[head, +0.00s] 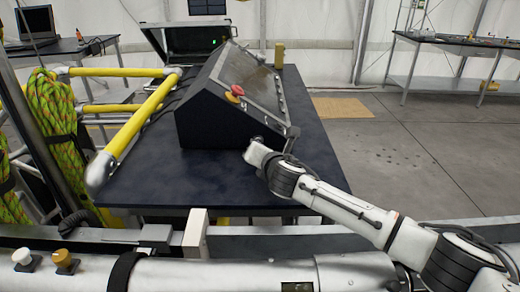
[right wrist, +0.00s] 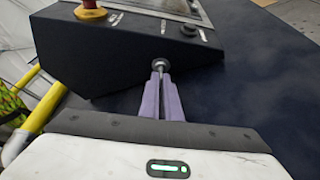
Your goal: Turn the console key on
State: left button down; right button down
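The dark sloped console (head: 215,115) stands on the dark blue table; its lower front corner also fills the top of the right wrist view (right wrist: 110,60). The console key (right wrist: 160,65) sits in a round lock on the front face, at the right wrist view's upper middle. My right gripper (right wrist: 162,92) reaches the key from the front, its two purple fingers close together with the key's metal shaft between the tips. In the head view my right arm comes in from the right to the console's lower right corner, and the key is hidden. My left gripper is not in view.
A red and yellow stop button (head: 235,93) is on the console, above the lock. Yellow rails (head: 140,125) and a green rope coil (head: 60,125) stand left. The table's bare top (head: 170,185) is clear in front. An open case (head: 185,45) lies behind.

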dwell(0.4)
jog(key=c, duration=2)
grip_release()
jog(key=shift+s, duration=0.1)
jog(key=v, duration=1)
jog(key=shift+s+d, duration=0.1)
